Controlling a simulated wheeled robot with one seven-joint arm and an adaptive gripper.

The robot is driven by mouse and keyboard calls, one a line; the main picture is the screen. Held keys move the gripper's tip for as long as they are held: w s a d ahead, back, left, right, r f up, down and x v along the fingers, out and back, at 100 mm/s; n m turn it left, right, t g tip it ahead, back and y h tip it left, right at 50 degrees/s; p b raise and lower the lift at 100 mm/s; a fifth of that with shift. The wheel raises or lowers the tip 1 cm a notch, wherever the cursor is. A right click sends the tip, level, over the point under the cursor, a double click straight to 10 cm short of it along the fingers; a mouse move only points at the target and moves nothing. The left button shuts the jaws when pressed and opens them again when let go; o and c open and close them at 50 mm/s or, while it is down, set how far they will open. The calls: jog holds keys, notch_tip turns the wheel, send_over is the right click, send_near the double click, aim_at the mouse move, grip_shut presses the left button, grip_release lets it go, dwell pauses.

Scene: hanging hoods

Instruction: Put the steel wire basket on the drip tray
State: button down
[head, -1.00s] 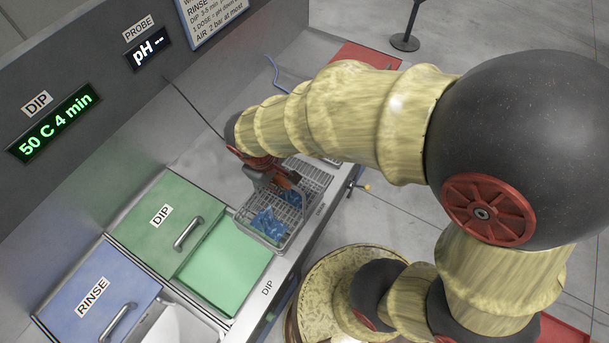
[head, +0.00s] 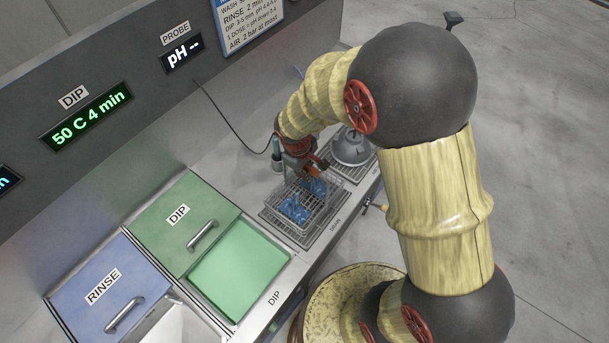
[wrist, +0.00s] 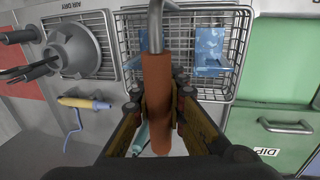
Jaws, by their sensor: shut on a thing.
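The steel wire basket (head: 317,214) holds blue pieces (head: 293,209) and hangs upright below my gripper (head: 300,168). In the wrist view my gripper (wrist: 160,98) is shut on the basket's orange handle grip (wrist: 157,72). The basket mesh (wrist: 182,45) shows beyond it, with blue pieces inside. The drip tray (head: 275,223), a slotted grey tray labelled DRAIN, lies directly under the basket, and its edge shows around it. I cannot tell whether the basket's bottom touches the tray. Much of the tray is hidden by the basket.
The open green DIP tank (head: 240,258) is left of the tray, its green lid (head: 185,222) behind. A blue RINSE lid (head: 105,290) is further left. A grey cone-shaped fixture (head: 351,147) stands on the AIR DRY grate to the right. A wall panel rises behind.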

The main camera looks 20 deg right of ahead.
jog(key=shift+w+x, duration=0.2)
jog(key=shift+x, duration=0.7)
jog(key=shift+w+x, duration=0.2)
jog(key=shift+x, duration=0.65)
jog(key=shift+w+x, duration=0.25)
jog(key=shift+x, duration=0.65)
jog(key=c, duration=2.3)
grip_release()
jog(key=shift+s+f, duration=0.1)
jog(key=shift+f, duration=0.1)
jog(key=o, duration=0.5)
jog(key=shift+c, duration=0.2)
jog(key=shift+o, duration=0.2)
jog(key=shift+r, duration=0.15)
